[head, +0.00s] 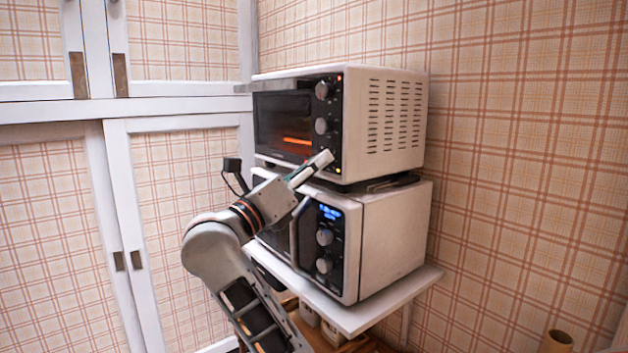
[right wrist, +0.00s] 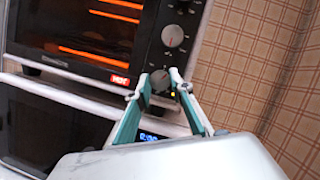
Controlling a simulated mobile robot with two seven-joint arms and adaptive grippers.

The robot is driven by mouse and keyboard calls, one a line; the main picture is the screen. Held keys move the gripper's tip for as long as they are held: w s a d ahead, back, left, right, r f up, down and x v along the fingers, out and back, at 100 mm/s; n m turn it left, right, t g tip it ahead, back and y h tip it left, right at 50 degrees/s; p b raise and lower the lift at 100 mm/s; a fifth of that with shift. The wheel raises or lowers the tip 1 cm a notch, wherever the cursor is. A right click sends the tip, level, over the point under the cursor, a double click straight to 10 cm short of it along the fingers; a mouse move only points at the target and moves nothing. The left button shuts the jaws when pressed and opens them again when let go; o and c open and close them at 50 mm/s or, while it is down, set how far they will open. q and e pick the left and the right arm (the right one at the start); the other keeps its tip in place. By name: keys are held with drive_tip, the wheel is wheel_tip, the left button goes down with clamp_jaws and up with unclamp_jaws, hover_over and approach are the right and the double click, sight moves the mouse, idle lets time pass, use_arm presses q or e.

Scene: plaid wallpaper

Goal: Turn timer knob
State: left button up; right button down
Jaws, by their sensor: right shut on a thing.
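The white toaster oven (head: 390,120) stands on top of the microwave, with a column of knobs on the black panel at the right of its door. Its top knob (head: 322,90) and middle knob (head: 321,126) are uncovered. My right gripper (head: 325,160) is at the bottom of that panel and hides the lowest knob in the head view. In the right wrist view the fingers of my right gripper (right wrist: 160,78) are shut on the lowest knob (right wrist: 160,82), one finger on each side. The heating bars (right wrist: 100,35) glow orange. My left gripper is not in view.
The microwave (head: 395,240) with a lit blue display stands below on a white shelf (head: 350,318). White cupboard doors (head: 185,200) are at the left. A plaid wall (head: 520,150) is at the right.

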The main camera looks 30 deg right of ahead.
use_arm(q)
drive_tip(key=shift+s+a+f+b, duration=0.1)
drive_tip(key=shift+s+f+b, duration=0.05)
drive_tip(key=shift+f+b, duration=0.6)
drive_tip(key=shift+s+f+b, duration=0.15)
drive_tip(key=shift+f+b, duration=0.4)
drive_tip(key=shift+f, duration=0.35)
use_arm(e)
drive_tip(key=shift+w+m+g+h, duration=0.1)
drive_tip(key=shift+m+g+h, duration=0.3)
drive_tip(key=shift+m, duration=0.75)
drive_tip(key=shift+m+g+h, duration=0.1)
drive_tip(key=shift+m+g, duration=0.5)
drive_tip(key=shift+m, duration=0.55)
drive_tip(key=c, duration=1.8)
unclamp_jaws()
drive_tip(key=shift+d, duration=0.1)
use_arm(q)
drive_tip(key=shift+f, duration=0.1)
use_arm(e)
drive_tip(key=shift+v, duration=3.8)
